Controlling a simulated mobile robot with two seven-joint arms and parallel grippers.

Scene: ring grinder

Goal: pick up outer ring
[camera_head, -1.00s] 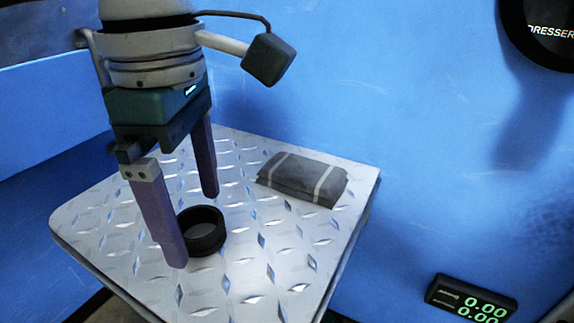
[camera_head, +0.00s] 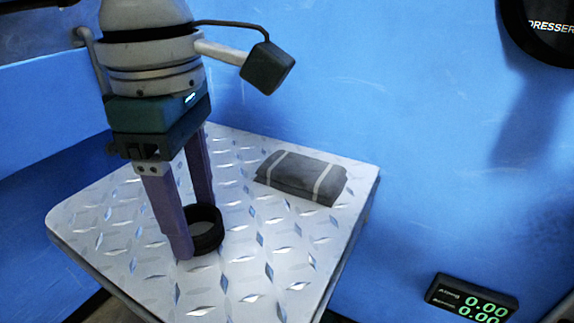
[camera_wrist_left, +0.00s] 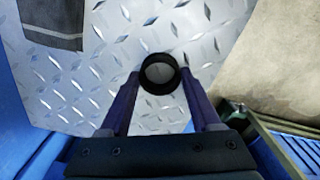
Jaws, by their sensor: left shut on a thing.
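The outer ring (camera_head: 207,240) is a black, short, hollow cylinder standing on the diamond-plate table top. In the left wrist view the ring (camera_wrist_left: 160,87) sits between the two purple fingertips. My left gripper (camera_head: 198,232) points down from above and is shut on the ring, with one finger on each side. The near finger covers part of the ring's left side in the head view. The ring still appears to rest on the plate. My right gripper is not in view.
A folded dark grey cloth (camera_head: 302,176) with light stripes lies on the table's back right. A digital readout (camera_head: 471,299) is at lower right, by the blue wall (camera_head: 400,120). The plate's front (camera_head: 240,290) is clear.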

